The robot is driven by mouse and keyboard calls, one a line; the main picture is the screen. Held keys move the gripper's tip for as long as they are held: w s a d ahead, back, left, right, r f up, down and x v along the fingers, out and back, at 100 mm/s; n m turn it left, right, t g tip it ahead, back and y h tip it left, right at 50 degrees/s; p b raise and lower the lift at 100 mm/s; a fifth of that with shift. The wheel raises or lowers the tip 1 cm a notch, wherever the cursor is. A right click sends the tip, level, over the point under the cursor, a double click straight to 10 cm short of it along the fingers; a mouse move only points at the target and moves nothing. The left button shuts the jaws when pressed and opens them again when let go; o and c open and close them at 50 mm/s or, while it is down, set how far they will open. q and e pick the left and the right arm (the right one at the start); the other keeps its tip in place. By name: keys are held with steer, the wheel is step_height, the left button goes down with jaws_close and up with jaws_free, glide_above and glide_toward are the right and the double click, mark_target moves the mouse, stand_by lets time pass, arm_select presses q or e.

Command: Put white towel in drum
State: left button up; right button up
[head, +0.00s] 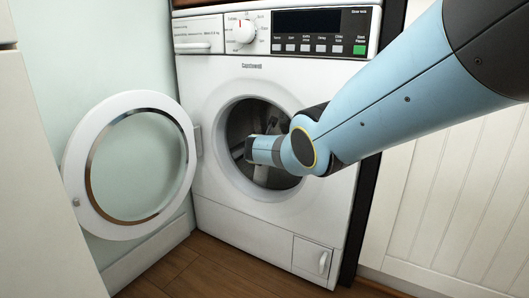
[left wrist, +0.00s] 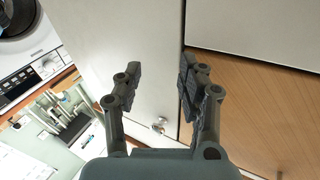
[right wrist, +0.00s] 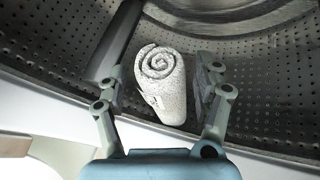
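The white towel (right wrist: 160,82) is rolled up, with its spiral end showing in the right wrist view. It is inside the perforated metal drum (right wrist: 262,85). My right gripper (right wrist: 162,88) is open around the towel, one finger on each side, with a visible gap at each. In the head view my right arm reaches through the round opening into the drum (head: 240,125); the towel and fingertips are hidden there. My left gripper (left wrist: 160,72) is open and empty in the left wrist view, in front of pale panels, and is outside the head view.
The white washing machine (head: 222,90) has its round door (head: 180,160) swung open to the left. A pale cabinet front (head: 40,190) stands at the near left. White panelling (head: 440,190) is on the right. Wooden floor (head: 205,272) is clear in front.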

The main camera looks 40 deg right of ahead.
steer(key=shift+o, duration=0.7)
steer(key=shift+f, duration=0.1)
steer(key=shift+s+a, duration=0.1)
steer(key=shift+s, duration=0.05)
steer(key=v, duration=1.1)
steer(key=shift+s+a+r, duration=0.2)
steer(key=shift+a+r, duration=0.05)
steer(key=shift+s, duration=0.1)
